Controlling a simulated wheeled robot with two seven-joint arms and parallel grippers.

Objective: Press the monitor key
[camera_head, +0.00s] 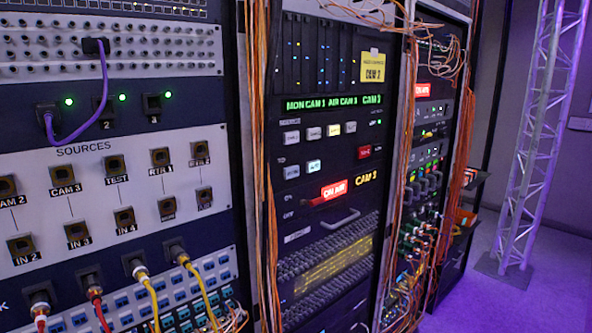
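A black control panel (330,150) sits in the middle rack. Its green display (334,103) seems to read "MON CAM 1 AIR CAM 3" and another CAM label. A second row has a dim key (291,171) and a bright bluish-white key (314,166). A red key (364,151) is at right. Key lettering is too small to read, so I cannot tell which is the monitor key. Neither of my grippers is in view.
A lit red ON AIR sign (334,189) and a metal handle (340,219) are below the keys. Orange cables (270,220) hang along the rack edges. A SOURCES patch panel (100,150) with a purple cable (103,95) is at left. Open floor (545,290) and a truss (535,140) are at right.

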